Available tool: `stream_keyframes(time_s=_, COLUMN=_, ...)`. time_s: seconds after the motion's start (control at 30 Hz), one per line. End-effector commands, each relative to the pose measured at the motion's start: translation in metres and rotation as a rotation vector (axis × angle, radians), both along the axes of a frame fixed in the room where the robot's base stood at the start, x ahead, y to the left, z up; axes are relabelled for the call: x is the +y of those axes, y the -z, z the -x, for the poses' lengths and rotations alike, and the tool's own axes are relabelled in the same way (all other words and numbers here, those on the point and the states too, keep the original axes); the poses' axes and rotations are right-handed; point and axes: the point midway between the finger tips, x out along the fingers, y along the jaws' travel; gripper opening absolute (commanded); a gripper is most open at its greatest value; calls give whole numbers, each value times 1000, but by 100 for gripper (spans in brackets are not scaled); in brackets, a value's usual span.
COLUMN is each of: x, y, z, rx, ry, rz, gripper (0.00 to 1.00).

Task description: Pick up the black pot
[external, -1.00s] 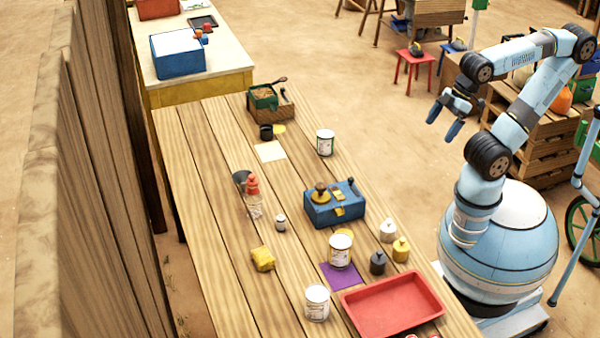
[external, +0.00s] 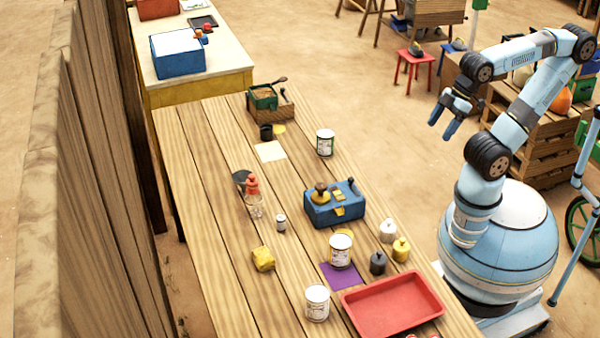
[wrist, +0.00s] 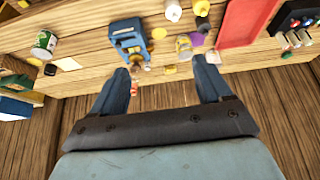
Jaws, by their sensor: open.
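A small black pot with a knobbed top (external: 378,263) stands upright on the plank table, beside a yellow one (external: 401,250) and a white one (external: 388,231). In the wrist view the black pot (wrist: 204,25) shows near the top, right of centre. A dark open cup (external: 266,132) stands farther back by a pale card; it also shows in the wrist view (wrist: 50,69). My gripper (external: 443,122) is open and empty, raised in the air to the right of the table. Its two fingers (wrist: 165,82) stand wide apart in the wrist view, well away from the black pot.
A red tray (external: 425,288) lies near the black pot. A blue box with a lever (external: 335,212) stands behind. Other tins and a yellow block (external: 263,259) are spread out, with bare planks between.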

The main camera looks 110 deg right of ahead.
Motion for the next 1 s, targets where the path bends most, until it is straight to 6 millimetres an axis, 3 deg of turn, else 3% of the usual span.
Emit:
stream_keyframes(time_s=0.17, x=1, y=5, z=-6, rx=38, ry=-38, rz=35, gripper=78)
stream_keyframes(time_s=0.57, x=13, y=51, z=-49, rx=311, ry=-360, rz=354, gripper=78)
stream_keyframes(time_s=1.0, x=48, y=103, z=-103, rx=561, ry=-771, rz=770, gripper=78)
